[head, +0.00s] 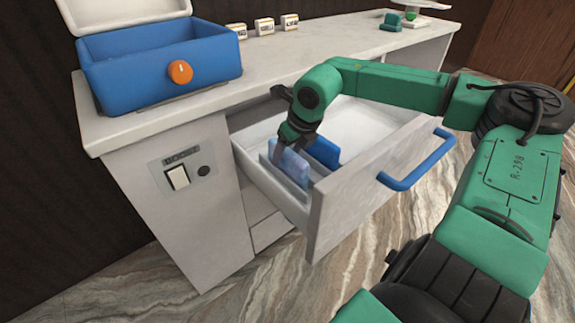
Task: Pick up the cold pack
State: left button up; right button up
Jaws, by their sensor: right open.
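The drawer (322,211) under the counter is pulled out. Two blue packs stand upright in it: a lighter, mottled blue one (290,166) and a plain darker blue one (322,151) to its right. I cannot tell by label which is the cold pack. My right gripper (288,147) reaches down into the drawer at the top of the lighter pack, its jaws open. Whether the fingers straddle or touch that pack is hard to tell. My left gripper is not in view.
A blue box (160,62) with an orange knob and raised white lid stands on the counter (255,75). Several small labelled blocks and a scale (418,8) are farther back. The drawer's blue handle (415,170) and front panel stick out beside my right arm.

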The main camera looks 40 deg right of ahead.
grip_shut()
jog(key=shift+r+p, duration=0.5)
jog(key=shift+p, duration=0.1)
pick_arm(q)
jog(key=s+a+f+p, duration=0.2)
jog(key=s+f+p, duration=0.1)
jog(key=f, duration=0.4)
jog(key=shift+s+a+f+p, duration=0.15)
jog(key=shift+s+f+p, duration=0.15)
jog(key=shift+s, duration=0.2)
pick_arm(e)
notch_tip(320, 180, up, 20)
jog(key=shift+f, duration=0.2)
